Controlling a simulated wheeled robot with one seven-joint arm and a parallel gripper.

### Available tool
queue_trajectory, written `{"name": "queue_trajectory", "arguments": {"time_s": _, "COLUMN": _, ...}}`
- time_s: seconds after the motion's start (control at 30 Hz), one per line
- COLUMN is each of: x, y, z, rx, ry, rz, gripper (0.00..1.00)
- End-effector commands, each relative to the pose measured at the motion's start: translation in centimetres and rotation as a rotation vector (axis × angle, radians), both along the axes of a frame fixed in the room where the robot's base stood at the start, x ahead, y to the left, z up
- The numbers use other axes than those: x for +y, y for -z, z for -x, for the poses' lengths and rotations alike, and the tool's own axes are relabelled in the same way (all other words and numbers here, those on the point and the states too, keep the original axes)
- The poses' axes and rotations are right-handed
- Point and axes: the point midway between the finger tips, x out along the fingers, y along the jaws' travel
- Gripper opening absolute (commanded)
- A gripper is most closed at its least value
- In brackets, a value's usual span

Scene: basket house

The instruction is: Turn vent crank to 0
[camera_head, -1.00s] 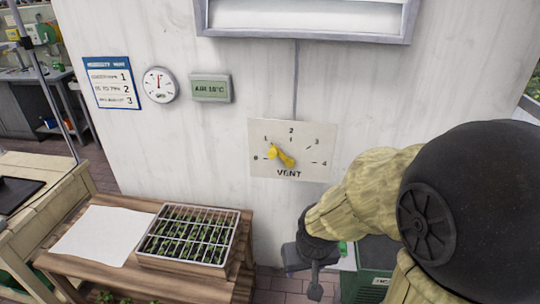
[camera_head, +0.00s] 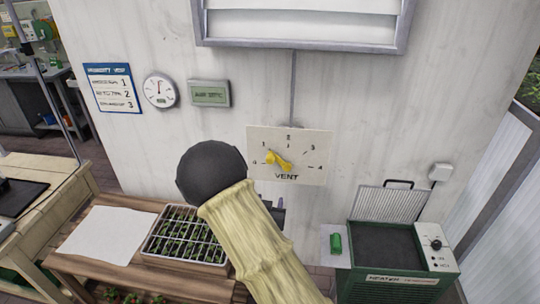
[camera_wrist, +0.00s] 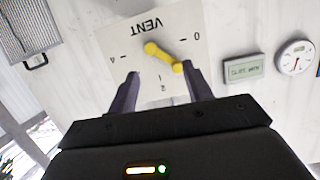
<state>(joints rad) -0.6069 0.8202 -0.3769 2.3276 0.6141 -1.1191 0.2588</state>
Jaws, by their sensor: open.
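The yellow vent crank (camera_head: 279,161) sits on a pale plate (camera_head: 313,145) marked VENT, with numbers 0 to 4. Its knob end points to the upper left, between 0 and 1. In the wrist view the plate appears upside down, and the crank (camera_wrist: 165,57) lies just beyond the fingertips. My gripper (camera_wrist: 163,80) is open and empty, its two dark fingers spread toward the plate. The right finger in that view appears close to the knob end; I cannot tell whether they touch. In the head view my arm hides most of the gripper, below the plate.
A seedling tray (camera_head: 185,243) and white sheet (camera_head: 103,238) lie on a wooden bench at lower left. A green heater (camera_head: 400,280) stands at lower right. A round gauge (camera_head: 160,90) and a thermometer display (camera_head: 209,94) hang left of the plate.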

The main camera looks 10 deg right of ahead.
Motion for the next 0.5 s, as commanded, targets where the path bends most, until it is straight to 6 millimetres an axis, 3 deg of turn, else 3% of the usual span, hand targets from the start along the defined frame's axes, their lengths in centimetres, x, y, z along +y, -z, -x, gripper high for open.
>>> {"name": "queue_trajectory", "arguments": {"time_s": 0.2, "x": 1.7, "y": -2.4, "z": -0.6, "rx": -0.209, "ry": -0.030, "rz": 0.119, "gripper": 0.50}}
{"name": "queue_trajectory", "arguments": {"time_s": 0.5, "x": 1.9, "y": -2.7, "z": -0.7, "rx": -0.236, "ry": -0.034, "rz": 0.129, "gripper": 0.50}}
